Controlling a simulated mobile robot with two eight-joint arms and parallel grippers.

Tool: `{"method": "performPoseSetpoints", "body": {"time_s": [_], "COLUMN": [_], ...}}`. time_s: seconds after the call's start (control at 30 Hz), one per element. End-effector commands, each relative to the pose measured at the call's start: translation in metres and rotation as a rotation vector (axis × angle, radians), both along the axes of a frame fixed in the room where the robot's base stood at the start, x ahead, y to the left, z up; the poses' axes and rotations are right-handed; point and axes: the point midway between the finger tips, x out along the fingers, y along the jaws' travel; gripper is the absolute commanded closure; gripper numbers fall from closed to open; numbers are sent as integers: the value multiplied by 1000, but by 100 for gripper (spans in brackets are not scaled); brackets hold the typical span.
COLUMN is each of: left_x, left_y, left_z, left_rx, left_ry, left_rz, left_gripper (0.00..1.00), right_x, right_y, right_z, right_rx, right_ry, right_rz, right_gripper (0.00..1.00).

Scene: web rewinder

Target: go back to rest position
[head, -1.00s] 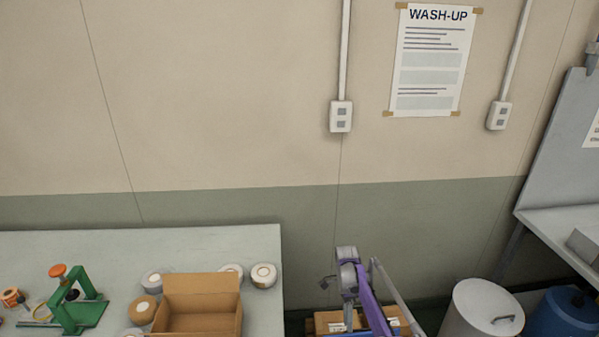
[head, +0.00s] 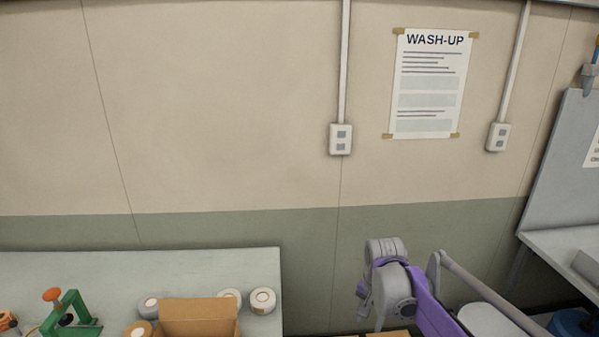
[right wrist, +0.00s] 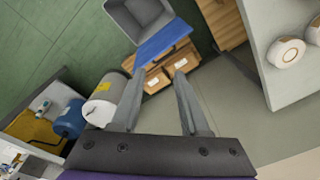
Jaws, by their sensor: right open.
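My right gripper (right wrist: 160,80) shows in the right wrist view with its two grey fingers apart and nothing between them. In the head view my right arm, purple and grey, rises at the lower right, and its gripper (head: 366,298) hangs against the green lower wall, to the right of the table (head: 200,262). It touches nothing that I can see. My left gripper is in neither view.
On the table are a cardboard box (head: 198,318), several tape rolls (head: 263,300) and a green stand (head: 70,318). The right wrist view shows cardboard boxes (right wrist: 156,80), a blue panel (right wrist: 162,42), a grey bin (right wrist: 138,15), a white drum (right wrist: 103,98) and a blue drum (right wrist: 69,120) below.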

Motion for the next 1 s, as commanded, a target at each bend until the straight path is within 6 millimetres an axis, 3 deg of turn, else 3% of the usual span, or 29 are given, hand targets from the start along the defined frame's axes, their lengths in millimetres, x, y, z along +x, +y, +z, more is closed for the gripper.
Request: {"method": "performPoseSetpoints", "body": {"time_s": [0.03, 0.27, 0.5, 0.6, 0.8, 1.0], "left_x": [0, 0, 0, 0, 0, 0], "left_y": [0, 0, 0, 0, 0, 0], "left_z": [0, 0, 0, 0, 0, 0], "left_rx": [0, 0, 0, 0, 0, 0], "left_ry": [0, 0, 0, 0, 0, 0], "left_rz": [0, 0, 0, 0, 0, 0], "left_gripper": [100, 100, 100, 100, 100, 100], "right_x": [-19, -96, -173, -196, -220, -223], "right_y": [-1, -3, -4, -4, -4, -4], "right_z": [8, 23, 8, -4, -20, -23], "right_rx": [-3, -40, -114, -148, -193, -201], "right_ry": [-30, -182, -332, -383, -439, -449], "right_rz": [42, 260, 476, 549, 632, 647], "right_gripper": [55, 55, 55, 55, 55, 55]}}
